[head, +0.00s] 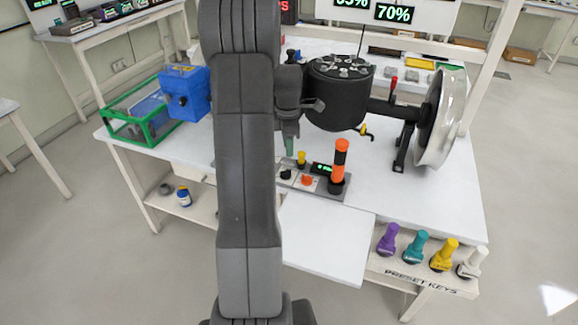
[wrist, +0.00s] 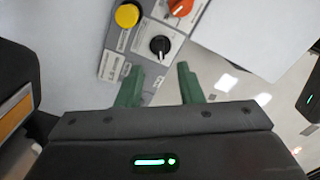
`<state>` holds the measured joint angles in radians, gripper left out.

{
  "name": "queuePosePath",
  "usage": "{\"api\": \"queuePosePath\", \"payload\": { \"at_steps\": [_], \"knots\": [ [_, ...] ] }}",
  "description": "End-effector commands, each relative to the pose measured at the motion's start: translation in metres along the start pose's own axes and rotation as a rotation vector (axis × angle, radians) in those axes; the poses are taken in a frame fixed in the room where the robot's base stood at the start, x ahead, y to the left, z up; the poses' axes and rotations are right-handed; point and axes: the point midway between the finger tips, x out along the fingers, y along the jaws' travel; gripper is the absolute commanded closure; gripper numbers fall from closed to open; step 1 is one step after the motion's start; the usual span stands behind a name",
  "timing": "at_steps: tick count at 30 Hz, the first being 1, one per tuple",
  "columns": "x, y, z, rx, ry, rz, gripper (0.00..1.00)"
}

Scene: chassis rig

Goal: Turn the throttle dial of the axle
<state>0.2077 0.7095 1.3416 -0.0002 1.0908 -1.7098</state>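A grey control panel (head: 325,186) lies on the white table below the axle (head: 385,106). It carries a black dial (head: 285,174), an orange dial (head: 307,180) and a yellow button (head: 301,157). In the wrist view the black dial (wrist: 160,46) has a white pointer line and sits just beyond my fingertips. The orange dial (wrist: 180,7) is above it to the right, the yellow button (wrist: 127,15) to the left. The labels are too small to read. My gripper (wrist: 160,67) is open and empty, its green fingers apart. It also shows in the head view (head: 289,143), partly behind my arm.
An orange and black post (head: 340,162) and a small green-lit display (head: 322,168) stand close to the dials. A black drum (head: 338,95) and white wheel (head: 438,118) rise behind. Coloured preset keys (head: 415,247) line the front right. A white board (head: 320,238) in front is bare.

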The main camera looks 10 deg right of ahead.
Motion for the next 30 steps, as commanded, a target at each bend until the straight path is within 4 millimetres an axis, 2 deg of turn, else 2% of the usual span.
{"api": "queuePosePath", "payload": {
  "at_steps": [1, 6, 12, 18, 26, 27, 30],
  "knots": [
    [0.013, -0.001, 0.000, 0.000, 0.001, -0.006, 0.66],
    [0.049, -0.001, 0.000, 0.001, 0.001, -0.005, 0.66],
    [0.081, -0.001, 0.000, 0.001, 0.000, -0.003, 0.66],
    [0.095, -0.001, 0.000, 0.002, 0.000, 0.000, 0.66],
    [0.097, 0.000, 0.000, 0.002, 0.000, 0.001, 0.66],
    [0.097, 0.000, 0.000, 0.002, 0.000, 0.001, 0.68],
    [0.096, 0.000, 0.000, 0.002, 0.000, 0.001, 0.88]
  ]
}}
